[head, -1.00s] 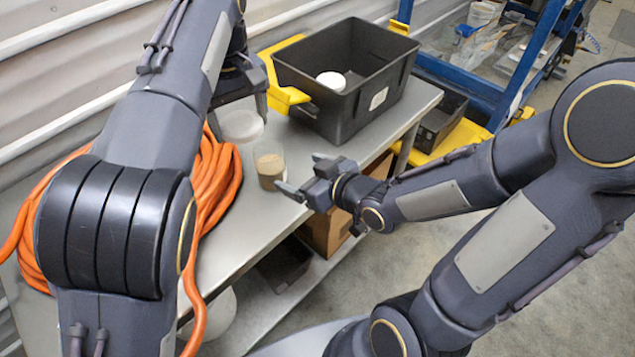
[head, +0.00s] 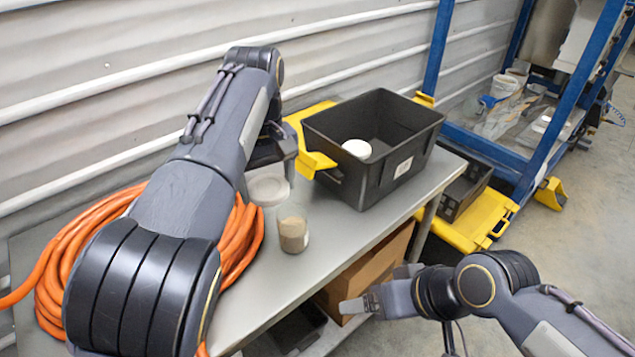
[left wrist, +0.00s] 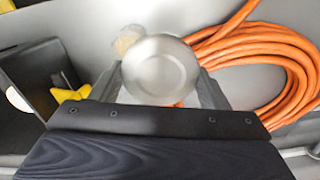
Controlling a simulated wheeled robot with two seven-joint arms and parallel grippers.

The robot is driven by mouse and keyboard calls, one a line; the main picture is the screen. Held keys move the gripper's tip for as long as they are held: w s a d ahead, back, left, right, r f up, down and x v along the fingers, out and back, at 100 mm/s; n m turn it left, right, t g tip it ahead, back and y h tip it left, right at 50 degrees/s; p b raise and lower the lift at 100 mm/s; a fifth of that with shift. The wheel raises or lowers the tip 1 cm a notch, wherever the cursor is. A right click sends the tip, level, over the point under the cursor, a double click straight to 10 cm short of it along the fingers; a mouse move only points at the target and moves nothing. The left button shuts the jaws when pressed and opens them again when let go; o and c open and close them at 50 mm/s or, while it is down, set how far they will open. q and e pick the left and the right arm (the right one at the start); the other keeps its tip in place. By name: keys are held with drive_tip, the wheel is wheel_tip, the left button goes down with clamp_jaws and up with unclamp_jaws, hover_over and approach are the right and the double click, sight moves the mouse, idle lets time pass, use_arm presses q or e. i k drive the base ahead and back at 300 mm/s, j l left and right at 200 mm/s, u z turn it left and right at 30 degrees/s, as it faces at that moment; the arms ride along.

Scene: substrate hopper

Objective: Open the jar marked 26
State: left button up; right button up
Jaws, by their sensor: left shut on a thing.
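A jar with brown contents (head: 293,234) stands upright on the grey bench; its upper edge also shows in the left wrist view (left wrist: 127,40). Behind it is a pale round object (head: 268,189), a jar or lid. My left gripper (head: 272,165), partly hidden by its arm, is over this object. In the left wrist view a pale grey disc (left wrist: 160,70) sits between its fingers, which are shut on it. A white round lid or jar (head: 357,148) is in the black bin. My right gripper (head: 375,289) is open and empty in front of the bench. No number is legible.
The black bin (head: 405,172) stands at the bench's back right beside yellow parts (head: 318,163). An orange hose (head: 85,240) is coiled on the left. The bench top (head: 330,250) is clear right of the brown jar. A blue frame (head: 540,150) stands behind at right.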

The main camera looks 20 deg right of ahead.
sight(292, 218)
drive_tip(key=k, duration=1)
